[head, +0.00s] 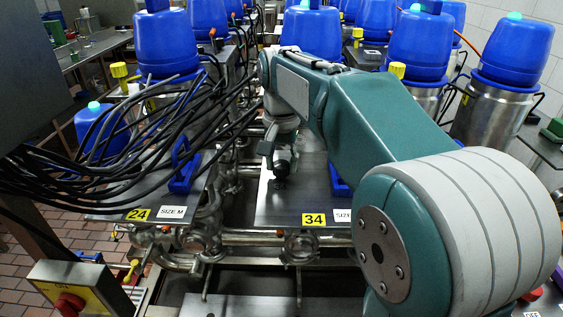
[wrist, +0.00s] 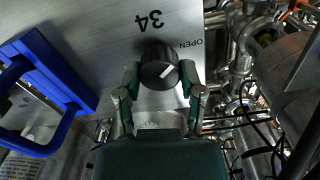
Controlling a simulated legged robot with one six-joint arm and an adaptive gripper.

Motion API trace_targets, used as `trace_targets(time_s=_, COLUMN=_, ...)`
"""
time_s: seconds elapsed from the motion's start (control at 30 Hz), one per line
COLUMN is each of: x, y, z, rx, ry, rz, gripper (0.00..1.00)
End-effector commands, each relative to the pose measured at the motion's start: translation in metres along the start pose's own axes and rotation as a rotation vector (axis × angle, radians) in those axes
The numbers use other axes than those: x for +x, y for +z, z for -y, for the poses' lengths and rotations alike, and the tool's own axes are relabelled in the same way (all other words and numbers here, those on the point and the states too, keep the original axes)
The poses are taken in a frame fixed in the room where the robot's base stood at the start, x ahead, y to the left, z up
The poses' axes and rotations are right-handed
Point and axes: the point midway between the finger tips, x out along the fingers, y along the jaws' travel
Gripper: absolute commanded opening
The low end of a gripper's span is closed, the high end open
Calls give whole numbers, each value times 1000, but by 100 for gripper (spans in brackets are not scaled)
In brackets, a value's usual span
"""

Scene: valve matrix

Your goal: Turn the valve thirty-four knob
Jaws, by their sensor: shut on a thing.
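The valve thirty-four knob (wrist: 160,68) is a round black knob with a white pointer line, on a metal plate marked 34 in the wrist view. The word OPEN is printed to its right. My gripper (wrist: 160,80) has one finger on each side of the knob, shut on it. The pointer line slants toward the upper right, roughly toward OPEN. In the head view the plate (head: 300,205) bears a yellow 34 label at its front edge. My gripper (head: 281,175) reaches down onto it there, and the knob is mostly hidden under the fingers.
A blue bracket (wrist: 48,85) stands on the plate left of the knob. Pipes (wrist: 240,60) run along the plate's right side. In the head view, black cables (head: 110,140) hang at the left. Blue-topped valves (head: 415,45) stand behind my arm.

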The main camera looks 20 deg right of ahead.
Motion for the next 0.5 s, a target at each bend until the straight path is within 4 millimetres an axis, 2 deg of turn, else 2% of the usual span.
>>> trace_targets(time_s=0.17, x=3, y=1, z=0, rx=-2, ry=4, rz=10, gripper=2)
trace_targets(time_s=0.2, x=3, y=1, z=0, rx=-2, ry=4, rz=11, gripper=68)
trace_targets(time_s=0.23, x=3, y=1, z=0, rx=-2, ry=4, rz=10, gripper=81)
trace_targets(time_s=0.27, x=3, y=1, z=0, rx=-2, ry=3, rz=9, gripper=84)
trace_targets(time_s=0.5, x=1, y=0, z=0, rx=-2, ry=1, rz=4, gripper=84)
